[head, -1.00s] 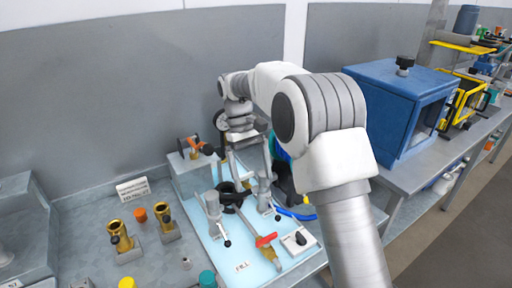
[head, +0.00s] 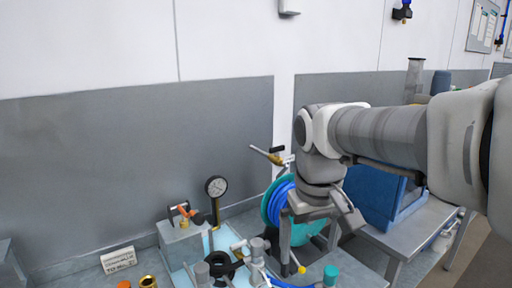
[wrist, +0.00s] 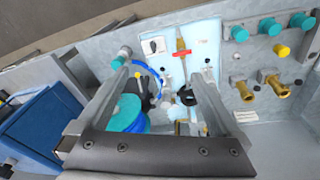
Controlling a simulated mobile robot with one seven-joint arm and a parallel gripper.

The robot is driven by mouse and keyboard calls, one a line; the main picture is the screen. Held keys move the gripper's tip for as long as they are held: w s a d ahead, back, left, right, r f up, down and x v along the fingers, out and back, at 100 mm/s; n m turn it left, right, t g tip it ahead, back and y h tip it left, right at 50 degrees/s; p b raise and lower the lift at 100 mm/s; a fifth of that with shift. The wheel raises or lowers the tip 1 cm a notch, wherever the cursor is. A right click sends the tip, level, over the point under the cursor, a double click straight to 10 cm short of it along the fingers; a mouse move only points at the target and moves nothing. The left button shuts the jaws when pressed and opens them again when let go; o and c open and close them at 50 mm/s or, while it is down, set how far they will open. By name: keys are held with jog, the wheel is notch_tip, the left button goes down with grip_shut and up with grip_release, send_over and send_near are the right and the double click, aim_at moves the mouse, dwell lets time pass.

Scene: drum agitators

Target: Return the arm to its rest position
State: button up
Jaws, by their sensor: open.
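My gripper (head: 310,252) points down in the head view at the end of my grey and white arm, which enters from the right and is bent at the wrist. Its two fingers are apart, with nothing between them. They are in front of a blue and teal hose reel (head: 272,205) and above the bench. In the wrist view the open fingers (wrist: 157,74) spread over the pale blue panel (wrist: 205,50). The hose reel (wrist: 128,112) lies close beside the left finger in that view.
A pressure gauge (head: 216,187) and an orange-handled valve (head: 185,212) stand left of the gripper. A blue cabinet (head: 370,195) is behind my arm. Brass fittings (wrist: 272,84) and teal knobs (wrist: 268,26) sit right in the wrist view.

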jog(key=s+d+f+m+t, duration=0.1)
jog(key=s+d+t, duration=0.1)
jog(key=s, duration=0.3)
jog(key=s+d+f+m+t, duration=0.1)
jog(key=s+d, duration=0.1)
jog(key=s, duration=0.4)
jog(key=shift+s+d+f+m+t, duration=0.15)
jog(key=shift+d+f+m+t, duration=0.1)
jog(key=shift+f+m+t, duration=0.15)
